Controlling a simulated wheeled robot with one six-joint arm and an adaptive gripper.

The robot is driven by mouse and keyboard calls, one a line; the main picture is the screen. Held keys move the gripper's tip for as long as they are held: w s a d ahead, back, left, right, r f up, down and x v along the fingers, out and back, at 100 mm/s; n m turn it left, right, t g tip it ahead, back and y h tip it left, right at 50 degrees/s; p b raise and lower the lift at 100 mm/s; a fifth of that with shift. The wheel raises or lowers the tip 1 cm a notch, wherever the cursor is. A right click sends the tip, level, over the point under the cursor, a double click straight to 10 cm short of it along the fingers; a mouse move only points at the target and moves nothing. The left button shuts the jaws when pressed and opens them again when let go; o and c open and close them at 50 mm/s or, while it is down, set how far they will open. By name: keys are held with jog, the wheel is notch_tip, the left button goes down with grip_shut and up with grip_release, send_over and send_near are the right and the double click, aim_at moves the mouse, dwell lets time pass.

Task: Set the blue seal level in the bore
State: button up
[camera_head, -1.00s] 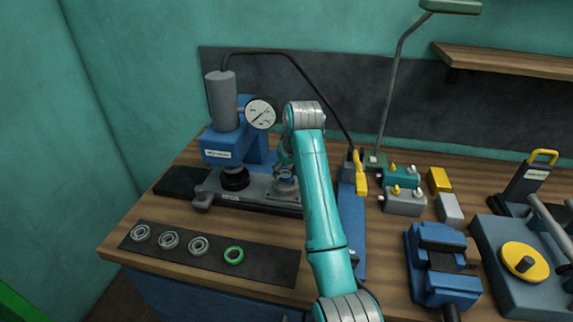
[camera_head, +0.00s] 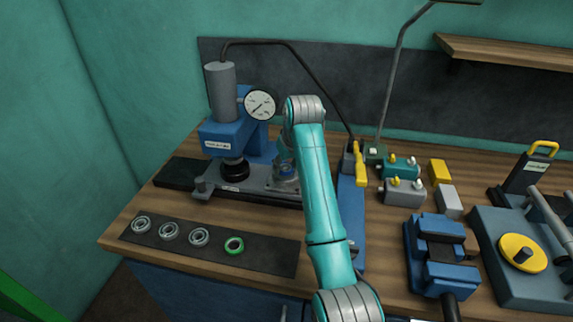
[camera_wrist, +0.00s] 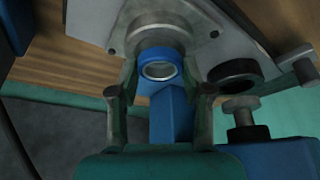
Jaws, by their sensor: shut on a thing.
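The blue seal (camera_wrist: 143,58) is a ring in the wrist view, at the mouth of the round grey housing (camera_wrist: 200,22) that holds the bore. It looks lined up with the housing; its depth and level are hard to tell. My gripper (camera_wrist: 160,72) has a fingertip on each side of the seal and is shut on it. In the head view my gripper (camera_head: 286,165) is over the grey housing on the press plate, right of the press ram. My arm partly blocks the view there, and the seal does not show clearly.
The blue press (camera_head: 222,135) with its dial gauge (camera_head: 260,104) stands just left of my gripper. Several rings, one a green ring (camera_head: 234,246), lie on a dark mat (camera_head: 270,262) in front. A blue vise (camera_head: 440,255) and small blocks stand to the right.

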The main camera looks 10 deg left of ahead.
jog(key=shift+f, duration=0.45)
dwell(1.2)
jog(key=o, duration=1)
jog(key=o, duration=0.4)
jog(key=shift+o, duration=0.2)
jog(key=shift+r, duration=0.1)
notch_tip(320, 180, up, 8)
dwell(0.4)
dwell(0.4)
